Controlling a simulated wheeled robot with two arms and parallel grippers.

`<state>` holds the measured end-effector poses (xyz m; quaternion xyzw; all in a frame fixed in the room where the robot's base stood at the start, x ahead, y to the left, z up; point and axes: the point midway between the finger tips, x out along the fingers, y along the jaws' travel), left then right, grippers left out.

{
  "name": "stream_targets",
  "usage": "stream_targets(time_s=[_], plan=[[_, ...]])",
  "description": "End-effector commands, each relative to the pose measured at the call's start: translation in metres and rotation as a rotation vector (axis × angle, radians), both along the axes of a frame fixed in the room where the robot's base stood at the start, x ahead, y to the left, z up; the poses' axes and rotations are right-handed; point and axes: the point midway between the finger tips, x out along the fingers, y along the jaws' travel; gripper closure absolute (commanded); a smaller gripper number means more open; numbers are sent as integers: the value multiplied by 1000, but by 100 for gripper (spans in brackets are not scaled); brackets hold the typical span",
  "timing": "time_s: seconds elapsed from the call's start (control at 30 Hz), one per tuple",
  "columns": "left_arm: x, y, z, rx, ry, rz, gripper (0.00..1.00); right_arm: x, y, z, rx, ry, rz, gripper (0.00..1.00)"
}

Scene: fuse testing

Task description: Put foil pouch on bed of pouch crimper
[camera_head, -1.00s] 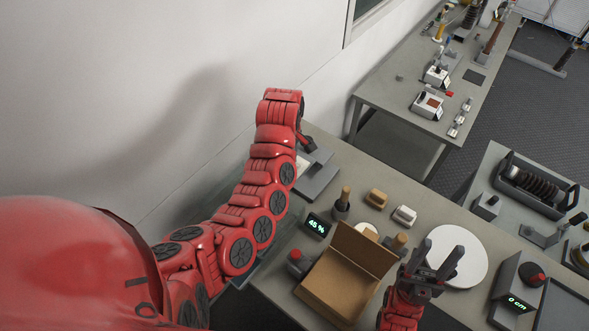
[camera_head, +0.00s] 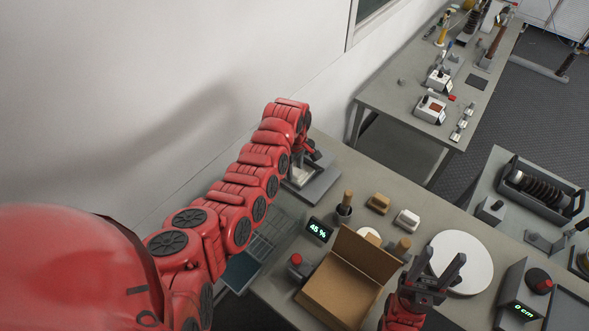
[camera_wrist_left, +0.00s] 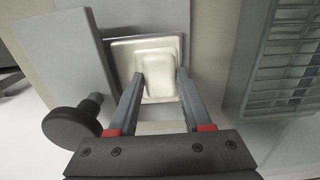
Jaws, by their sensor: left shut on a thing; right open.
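The silvery foil pouch (camera_wrist_left: 160,55) is between the fingers of my left gripper (camera_wrist_left: 160,85) in the left wrist view. The gripper is shut on it. The pouch lies over a darker grey plate of the pouch crimper (camera_wrist_left: 121,58); I cannot tell whether it touches the plate. In the head view the pouch (camera_head: 300,174) shows as a pale patch below my left wrist, over the grey crimper (camera_head: 318,186). My left fingers are mostly hidden there. My right gripper (camera_head: 442,272) is open and empty, in front of a white round plate.
A black knob (camera_wrist_left: 74,122) and a grey block (camera_wrist_left: 62,58) are left of the pouch. A slotted grey rack (camera_wrist_left: 288,55) is to its right. An open cardboard box (camera_head: 340,290), a 45 % display (camera_head: 319,229) and the white round plate (camera_head: 470,258) stand on the bench.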

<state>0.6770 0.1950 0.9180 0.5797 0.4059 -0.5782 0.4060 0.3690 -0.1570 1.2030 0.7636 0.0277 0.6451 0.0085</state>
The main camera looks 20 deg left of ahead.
Motion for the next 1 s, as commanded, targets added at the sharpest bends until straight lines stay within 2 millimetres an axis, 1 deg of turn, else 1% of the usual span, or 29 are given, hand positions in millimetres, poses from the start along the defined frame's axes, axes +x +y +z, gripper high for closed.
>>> stream_targets(time_s=[0.03, 0.13, 0.47, 0.57, 0.6, 0.63, 0.67, 0.9, 1.0], plan=[[-2, 0, -2, 1, 7, -2, 100, 0, 0, 7, 0, 0, 0, 50], [-2, 0, -7, 0, 5, -2, 100, 0, 0, 9, 0, 0, 0, 50], [-2, 0, -10, 0, 2, -1, 100, 0, 0, 8, 0, 0, 0, 50], [-2, 0, -14, 0, 2, -1, 100, 0, 0, 4, 0, 0, 0, 50], [-2, 0, -13, 0, 2, -1, 47, 0, 0, 5, 0, 0, 0, 50], [-2, 0, -13, 0, 2, -1, 42, 0, 0, 6, 0, 0, 0, 50], [-2, 0, -13, 0, 2, -1, 38, 0, 0, 6, 0, 0, 0, 50], [-2, 0, -12, 0, 2, -1, 38, 0, 0, 6, 0, 0, 0, 50], [-2, 0, -9, 0, 2, -1, 38, 0, 0, 10, 0, 0, 0, 50]])
